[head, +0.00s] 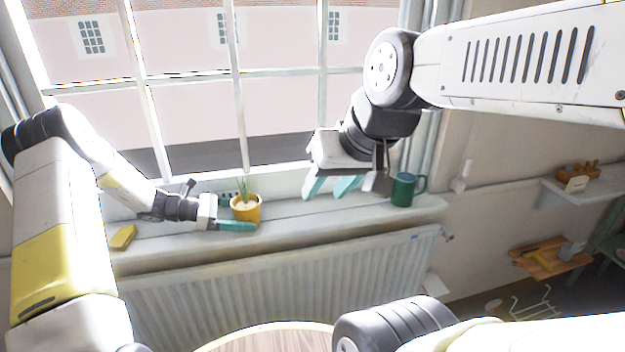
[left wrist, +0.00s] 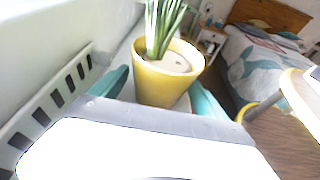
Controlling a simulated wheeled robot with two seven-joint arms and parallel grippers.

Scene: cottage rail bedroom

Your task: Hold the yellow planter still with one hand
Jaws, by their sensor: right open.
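The yellow planter (head: 246,211) stands upright on the windowsill with a green spiky plant in it. My left gripper (head: 238,224) reaches it from the left, low on the pot. In the left wrist view the planter (left wrist: 168,78) sits between the two teal fingers of my left gripper (left wrist: 160,92), one close against each side; the exact contact is hard to see. In the head view one finger crosses the planter's front and the other is hidden. My right gripper (head: 332,187) is open and empty over the sill, to the right of the planter.
A green mug (head: 403,190) stands on the sill just right of my right gripper. A yellow block (head: 123,237) lies on the sill at the left. A radiator (head: 290,288) is below the sill, and the window is behind. A round wooden table (head: 270,341) is at the bottom.

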